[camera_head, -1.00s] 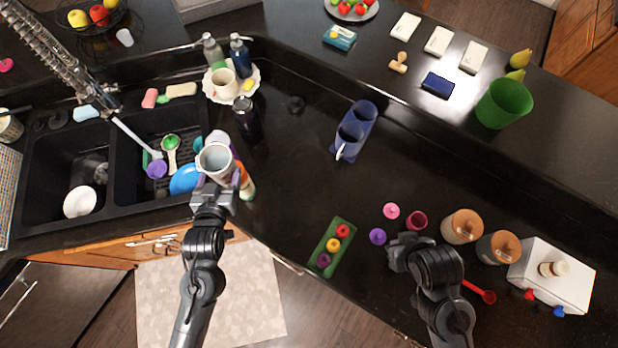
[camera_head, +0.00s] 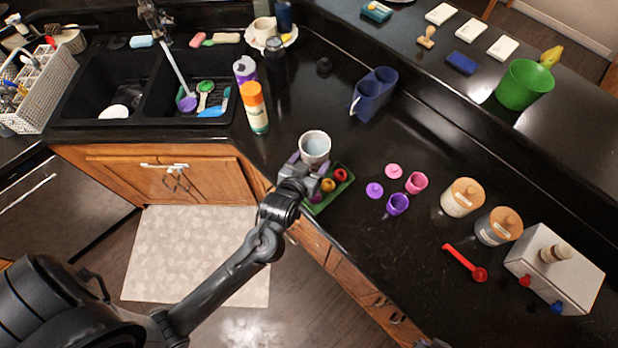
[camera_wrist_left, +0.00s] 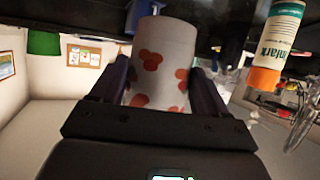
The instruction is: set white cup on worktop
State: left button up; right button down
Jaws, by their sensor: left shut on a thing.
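The white cup (camera_head: 315,146) is held in my left gripper (camera_head: 307,172), near the front edge of the black worktop (camera_head: 330,230). In the left wrist view the cup (camera_wrist_left: 163,60) shows red-orange patches and sits between the two fingers (camera_wrist_left: 165,88), which are closed on its sides. In the head view its open top faces up and looks roughly level. I cannot tell whether its base touches the worktop.
A green tray (camera_head: 320,203) with small coloured items lies just beside the cup. A bottle with an orange cap (camera_head: 254,108) stands to the left, by the double sink (camera_head: 140,120). A blue two-part holder (camera_head: 373,93) stands behind right.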

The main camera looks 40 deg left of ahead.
pick_arm(q)
jog(key=shift+w+f+b, duration=0.3)
jog(key=shift+f, duration=0.25)
jog(key=shift+w+f+b, duration=0.15)
jog(key=shift+f+b, duration=0.15)
jog(key=shift+f, duration=0.15)
jog(key=shift+w+a+f+p, duration=0.1)
jog(key=shift+w+a+f, duration=0.55)
jog(key=shift+a+f, duration=1.15)
jog(key=shift+w+a+f+p, duration=0.1)
jog(key=shift+w+a+f, duration=0.55)
jog(key=shift+a+f, duration=1.1)
jog(key=shift+w+a+f+p, duration=0.1)
jog(key=shift+w+a+f, duration=0.55)
jog(key=shift+a+f, duration=1.15)
jog(key=shift+d+f, duration=0.1)
jog(key=shift+f, duration=0.05)
jog(key=o, duration=1.4)
jog(key=shift+f, duration=0.1)
